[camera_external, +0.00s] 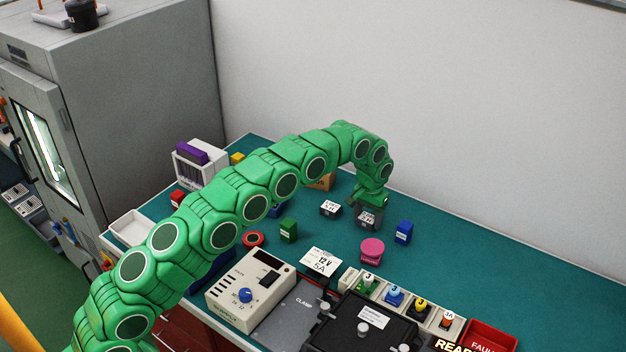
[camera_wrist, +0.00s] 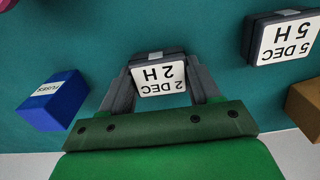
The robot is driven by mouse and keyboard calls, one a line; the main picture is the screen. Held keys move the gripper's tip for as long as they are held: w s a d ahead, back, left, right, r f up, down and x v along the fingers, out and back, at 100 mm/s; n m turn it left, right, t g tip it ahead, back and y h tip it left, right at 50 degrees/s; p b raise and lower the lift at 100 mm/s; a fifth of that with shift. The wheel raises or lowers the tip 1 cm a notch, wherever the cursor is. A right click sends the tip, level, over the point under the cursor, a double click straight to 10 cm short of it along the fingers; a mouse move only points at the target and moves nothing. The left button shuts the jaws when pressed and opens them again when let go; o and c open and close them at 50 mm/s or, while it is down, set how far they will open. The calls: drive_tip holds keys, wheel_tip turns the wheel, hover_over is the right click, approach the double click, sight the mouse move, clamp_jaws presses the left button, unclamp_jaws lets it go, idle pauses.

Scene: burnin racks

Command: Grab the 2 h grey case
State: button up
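The 2 h grey case (camera_wrist: 158,75) is a small dark grey box with a white label reading "2 DEC 2 H", upside down in the wrist view. My gripper (camera_wrist: 158,82) has one grey finger on each side of it, and no gap shows between fingers and case. In the external view my gripper (camera_external: 369,212) points down over the same case (camera_external: 366,221) at table level. The case does not look lifted. A similar case (camera_wrist: 284,40) labelled "5 DEC 5 H" sits apart to the right in the wrist view; a like case (camera_external: 330,208) stands left of my gripper in the external view.
A blue fuse box (camera_wrist: 52,100) stands left of my gripper in the wrist view, with a brown block (camera_wrist: 305,108) at the right edge. A pink round piece (camera_external: 372,250) lies close by. A power supply (camera_external: 248,292) and black fixture (camera_external: 365,325) fill the front. The right of the green table (camera_external: 500,275) is clear.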

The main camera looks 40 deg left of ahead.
drive_tip(key=c, duration=0.5)
